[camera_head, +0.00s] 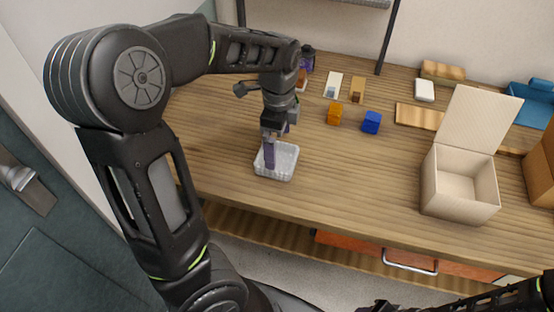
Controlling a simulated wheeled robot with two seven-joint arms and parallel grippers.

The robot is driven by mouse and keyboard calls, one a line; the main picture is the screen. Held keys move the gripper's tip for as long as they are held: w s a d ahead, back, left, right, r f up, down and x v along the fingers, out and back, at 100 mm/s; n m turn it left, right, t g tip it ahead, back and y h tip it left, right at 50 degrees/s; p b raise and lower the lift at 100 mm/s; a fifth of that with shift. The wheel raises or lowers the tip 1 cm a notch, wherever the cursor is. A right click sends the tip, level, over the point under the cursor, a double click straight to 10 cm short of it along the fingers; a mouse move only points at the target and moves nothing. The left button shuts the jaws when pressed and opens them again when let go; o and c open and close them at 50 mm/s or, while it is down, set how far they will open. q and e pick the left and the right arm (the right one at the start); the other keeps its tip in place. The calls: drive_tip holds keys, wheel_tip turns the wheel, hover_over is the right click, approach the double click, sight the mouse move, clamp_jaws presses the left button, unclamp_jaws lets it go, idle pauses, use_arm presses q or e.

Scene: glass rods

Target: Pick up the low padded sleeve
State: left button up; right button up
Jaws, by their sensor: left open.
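A low, white, translucent open container with padded-looking ribbed walls (288,164) sits near the front edge of the wooden table, left of centre; it is the likeliest low padded sleeve. My left gripper (270,157) points down over its left part, with a purple-grey finger reaching down into or just in front of it. The gripper is open. The arm hides part of the fingers and the container's far left side, so I cannot tell whether they touch.
An orange block (335,114) and a blue block (372,122) stand behind to the right. An open-lidded cardboard box (455,197) stands further right. A white item (424,90) lies at the back. The table between container and box is clear.

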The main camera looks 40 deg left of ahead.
use_arm(q)
drive_tip(key=shift+s+f+p, duration=0.2)
drive_tip(key=shift+f+p, duration=0.15)
drive_tip(key=shift+f, duration=2.25)
drive_tip(key=shift+a, duration=0.1)
drive_tip(key=c, duration=1.1)
